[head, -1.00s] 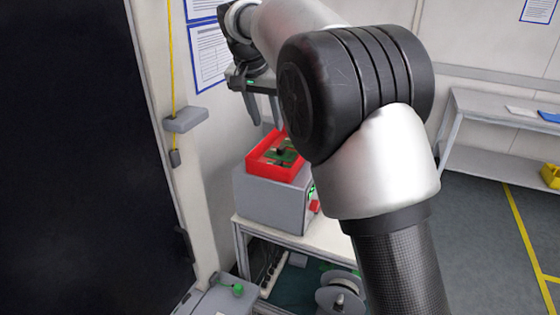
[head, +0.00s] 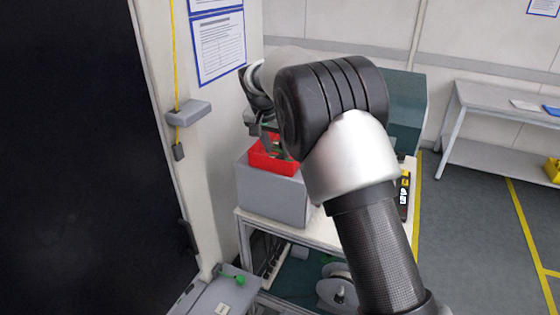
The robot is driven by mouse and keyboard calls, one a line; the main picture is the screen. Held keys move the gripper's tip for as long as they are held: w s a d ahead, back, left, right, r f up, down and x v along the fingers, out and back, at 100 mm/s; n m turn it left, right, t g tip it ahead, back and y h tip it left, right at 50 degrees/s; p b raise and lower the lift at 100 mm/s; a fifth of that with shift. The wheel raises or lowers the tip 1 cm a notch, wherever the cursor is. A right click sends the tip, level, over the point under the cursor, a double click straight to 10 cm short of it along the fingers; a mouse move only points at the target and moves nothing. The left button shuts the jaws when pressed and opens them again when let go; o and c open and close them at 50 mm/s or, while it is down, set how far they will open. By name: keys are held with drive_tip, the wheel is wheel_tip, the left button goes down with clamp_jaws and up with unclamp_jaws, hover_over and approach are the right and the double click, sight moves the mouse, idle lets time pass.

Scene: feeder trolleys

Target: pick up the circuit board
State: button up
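The circuit board (head: 276,150) shows only as a small green and dark patch inside a red tray (head: 272,166). The tray sits on top of a grey box (head: 271,197). My gripper (head: 268,143) is low over the left part of the tray. My own arm hides much of the gripper and the right side of the tray. One dark finger shows, pointing down at the tray. I cannot tell whether the fingers are apart or touch the board.
The grey box stands on a white trolley top (head: 318,235), with a reel (head: 337,291) below. A wall with posted sheets (head: 220,47) is close at the left. A dark green machine (head: 405,105) stands behind my arm. Open floor lies at the right.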

sight(279, 156)
drive_tip(key=shift+x, duration=1.5)
clamp_jaws()
drive_tip(key=shift+r, duration=0.15)
